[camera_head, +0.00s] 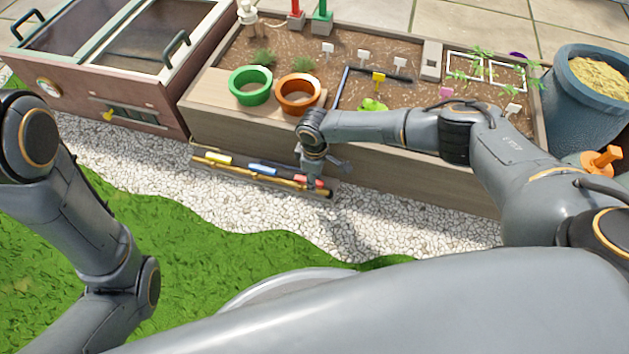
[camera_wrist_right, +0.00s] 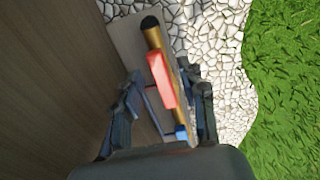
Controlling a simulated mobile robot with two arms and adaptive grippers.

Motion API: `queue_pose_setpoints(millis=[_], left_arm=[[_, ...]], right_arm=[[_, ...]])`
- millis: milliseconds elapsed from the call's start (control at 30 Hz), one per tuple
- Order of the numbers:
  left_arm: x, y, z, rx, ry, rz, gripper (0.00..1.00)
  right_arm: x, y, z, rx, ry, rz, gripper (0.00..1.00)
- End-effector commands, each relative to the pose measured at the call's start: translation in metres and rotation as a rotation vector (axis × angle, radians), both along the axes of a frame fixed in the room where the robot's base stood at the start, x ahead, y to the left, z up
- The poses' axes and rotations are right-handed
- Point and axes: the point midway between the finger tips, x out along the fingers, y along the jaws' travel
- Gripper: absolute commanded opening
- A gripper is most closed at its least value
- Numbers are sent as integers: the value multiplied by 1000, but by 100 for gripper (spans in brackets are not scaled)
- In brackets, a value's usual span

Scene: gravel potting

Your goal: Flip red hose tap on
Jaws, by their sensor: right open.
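The red hose tap (camera_head: 309,182) has a flat red handle on a brass pipe (camera_head: 325,192) mounted low along the front of the wooden planter. The red handle also shows in the right wrist view (camera_wrist_right: 161,80), lying roughly along the pipe. My right gripper (camera_head: 323,169) is at the red tap end of the pipe. In the right wrist view its open fingers (camera_wrist_right: 163,92) stand on either side of the pipe line, with the red handle between or just beyond them. Contact cannot be told. My left arm shows at the left, but its gripper is out of view.
A blue tap (camera_head: 263,169) and a yellow tap (camera_head: 218,158) sit left of the red one on the same pipe. The planter wall (camera_head: 420,185) rises close behind. Green and orange pots (camera_head: 250,87) stand above. White gravel (camera_head: 400,228) lies clear in front.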

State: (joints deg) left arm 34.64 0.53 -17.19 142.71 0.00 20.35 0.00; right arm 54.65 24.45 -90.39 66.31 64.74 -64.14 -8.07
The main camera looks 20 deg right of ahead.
Motion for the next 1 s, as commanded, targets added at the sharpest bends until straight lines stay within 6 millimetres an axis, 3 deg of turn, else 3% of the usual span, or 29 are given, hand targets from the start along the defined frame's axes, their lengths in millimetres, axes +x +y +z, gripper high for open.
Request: queue_pose_setpoints(millis=[367, 567, 1000], left_arm=[[-3, 0, 1, 1, -8, 1, 42], [-3, 0, 1, 1, -7, 1, 42], [-3, 0, 7, -1, -13, -2, 42]], right_arm=[[0, 0, -4, 0, 0, 0, 39], [0, 0, -4, 0, 0, 0, 0], [-2, 0, -2, 0, 2, -21, 0]])
